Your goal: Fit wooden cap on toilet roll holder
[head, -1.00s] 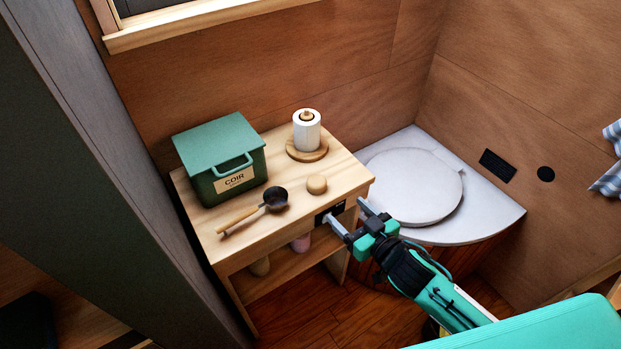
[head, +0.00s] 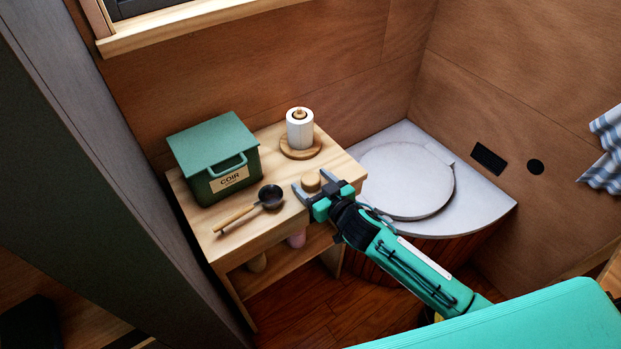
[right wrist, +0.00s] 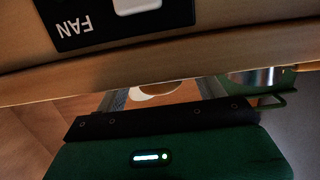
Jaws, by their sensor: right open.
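The round wooden cap (head: 311,182) sits on the wooden table top near its front edge. The toilet roll holder has a round wooden base (head: 300,151) and stands upright at the back right of the table, with a white roll (head: 300,130) on it and its post top (head: 299,114) showing above the roll. My right gripper (head: 310,180) is open at the table's front edge, its fingers reaching to either side of the cap. I cannot tell whether they touch it. In the right wrist view the space between the fingers is mostly hidden. My left gripper is not in view.
A green lidded box (head: 213,155) labelled COIR stands at the table's back left. A dark scoop with a wooden handle (head: 250,210) lies in front of it. The table front carries a FAN panel (right wrist: 110,15). A white round lid (head: 405,180) is at the right.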

